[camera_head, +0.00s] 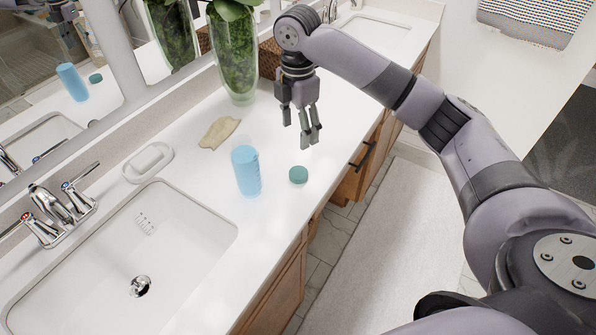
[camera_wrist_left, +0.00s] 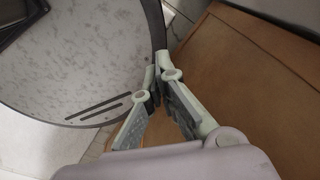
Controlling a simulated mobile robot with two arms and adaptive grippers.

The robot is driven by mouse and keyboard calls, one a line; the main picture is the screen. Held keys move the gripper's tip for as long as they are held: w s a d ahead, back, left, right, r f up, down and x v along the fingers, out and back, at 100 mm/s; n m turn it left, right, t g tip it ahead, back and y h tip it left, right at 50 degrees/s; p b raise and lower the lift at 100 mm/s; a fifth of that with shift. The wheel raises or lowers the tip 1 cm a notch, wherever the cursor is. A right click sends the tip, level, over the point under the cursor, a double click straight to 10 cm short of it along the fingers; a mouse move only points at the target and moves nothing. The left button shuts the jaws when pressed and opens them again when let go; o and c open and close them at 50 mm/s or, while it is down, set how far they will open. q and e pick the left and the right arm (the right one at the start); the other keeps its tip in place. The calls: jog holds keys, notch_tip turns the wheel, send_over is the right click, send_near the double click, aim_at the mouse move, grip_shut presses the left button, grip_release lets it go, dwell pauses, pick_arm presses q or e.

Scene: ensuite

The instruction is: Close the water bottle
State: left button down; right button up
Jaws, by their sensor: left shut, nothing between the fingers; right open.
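A light blue water bottle (camera_head: 247,171) stands upright on the white counter, right of the near sink. A teal round cap (camera_head: 298,175) lies on the counter to the right of the bottle, apart from it and close to the front edge. My right gripper (camera_head: 307,133) points down above the counter, beyond the cap and right of the bottle. It is open and empty, touching neither. My left gripper (camera_wrist_left: 163,75) shows only in the left wrist view, shut and empty, beside a brown wooden panel (camera_wrist_left: 250,80). The bottle and cap are not in that view.
The near sink (camera_head: 130,270) with its faucet (camera_head: 58,207) lies left of the bottle. A soap dish (camera_head: 147,162), a beige cloth (camera_head: 220,132) and a glass vase with a plant (camera_head: 235,60) stand behind. The mirror reflects the bottle and cap. The counter around the cap is clear.

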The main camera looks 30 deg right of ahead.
aim_at(299, 172)
notch_tip(299, 172, down, 8)
jog(key=shift+r+p, duration=0.1)
jog(key=shift+p, duration=0.5)
jog(key=shift+f, duration=0.25)
jog(key=shift+s+f, duration=0.1)
jog(key=shift+f, duration=0.2)
jog(key=f, duration=0.1)
jog(key=f+p, duration=0.1)
jog(key=f, duration=0.1)
jog(key=shift+s+f+p, duration=0.25)
jog(key=shift+f+p, duration=0.05)
jog(key=shift+f, duration=0.5)
pick_arm(q)
jog(key=r, duration=0.1)
jog(key=w+r, duration=0.1)
jog(key=r, duration=0.1)
jog(key=shift+w+d+r, duration=0.1)
jog(key=shift+w+r, duration=0.05)
jog(key=shift+w, duration=0.2)
